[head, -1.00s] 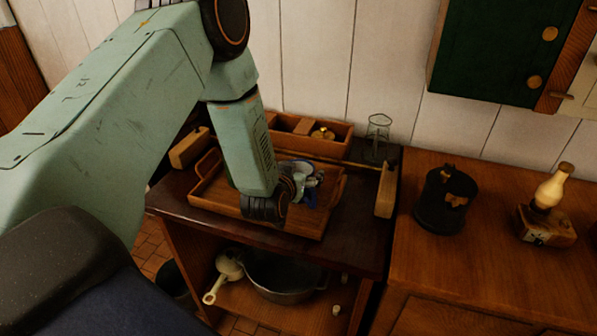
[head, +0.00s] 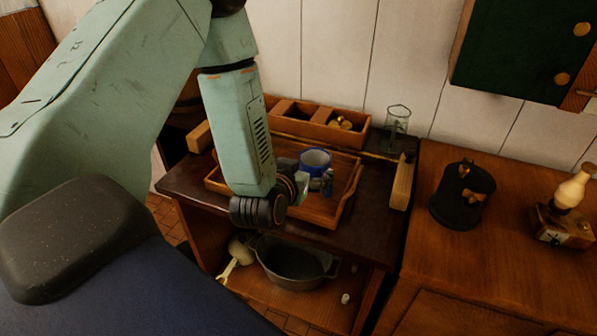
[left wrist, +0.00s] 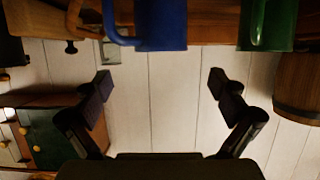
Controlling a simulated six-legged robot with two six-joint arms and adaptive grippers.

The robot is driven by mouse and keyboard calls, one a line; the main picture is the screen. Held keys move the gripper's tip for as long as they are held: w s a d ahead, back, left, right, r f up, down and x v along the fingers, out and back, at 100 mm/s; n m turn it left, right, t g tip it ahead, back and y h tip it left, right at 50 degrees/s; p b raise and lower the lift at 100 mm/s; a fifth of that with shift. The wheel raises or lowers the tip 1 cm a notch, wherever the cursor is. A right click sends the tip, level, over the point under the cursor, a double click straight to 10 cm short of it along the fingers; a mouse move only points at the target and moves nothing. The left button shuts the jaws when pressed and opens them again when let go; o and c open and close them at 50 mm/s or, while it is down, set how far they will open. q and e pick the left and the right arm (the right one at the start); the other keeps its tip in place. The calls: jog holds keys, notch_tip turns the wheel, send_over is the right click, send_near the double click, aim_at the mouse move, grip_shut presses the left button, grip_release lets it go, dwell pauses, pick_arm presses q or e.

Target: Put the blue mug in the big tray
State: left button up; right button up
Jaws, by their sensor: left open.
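The blue mug (head: 316,158) stands upright in the big wooden tray (head: 345,207) on the dark cabinet top. In the left wrist view, which looks upside down, the blue mug (left wrist: 161,25) is at the top edge, partly cut off. A green mug (left wrist: 268,25) is to its right there; I cannot make it out in the head view, where my arm hides part of the tray. My left gripper (head: 314,186) is just on the near side of the blue mug. Its fingers (left wrist: 160,84) are spread and empty, with the mug apart from them. My right gripper is not in view.
A divided wooden box (head: 300,122) and a glass beaker (head: 397,120) stand behind the tray. A pot (head: 290,265) and a ladle (head: 237,257) are on the shelf below.

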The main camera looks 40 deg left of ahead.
pick_arm(q)
jog(key=v, duration=0.3)
jog(key=shift+s+d+r, duration=0.15)
jog(key=shift+s, duration=0.2)
